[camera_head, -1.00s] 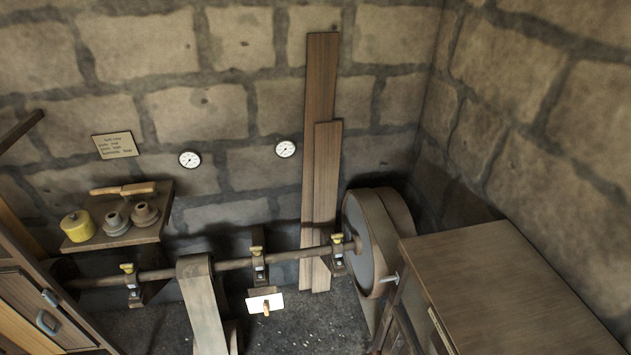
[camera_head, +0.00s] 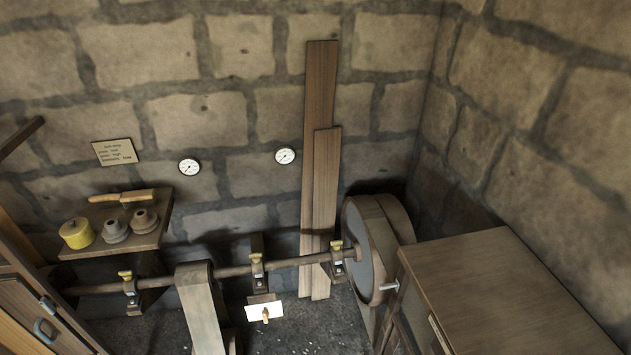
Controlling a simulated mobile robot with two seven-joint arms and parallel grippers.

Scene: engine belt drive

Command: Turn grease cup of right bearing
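A horizontal shaft (camera_head: 292,262) runs across the lower part of the head view through three bearings. The right bearing (camera_head: 339,268) sits close to the large pulley wheel, with its yellow grease cup (camera_head: 336,245) on top. The middle bearing (camera_head: 258,278) has a like yellow cup (camera_head: 257,258), and the left bearing (camera_head: 132,295) has another yellow cup (camera_head: 125,275). Neither of my grippers is in view, and nothing touches the cups.
The large pulley (camera_head: 372,250) stands right of the right bearing. A wooden cabinet (camera_head: 490,285) fills the lower right. A belt (camera_head: 198,300) drops from the shaft. A wall shelf (camera_head: 150,238) holds a yellow tin (camera_head: 76,233). Planks (camera_head: 321,170) lean on the wall behind the shaft.

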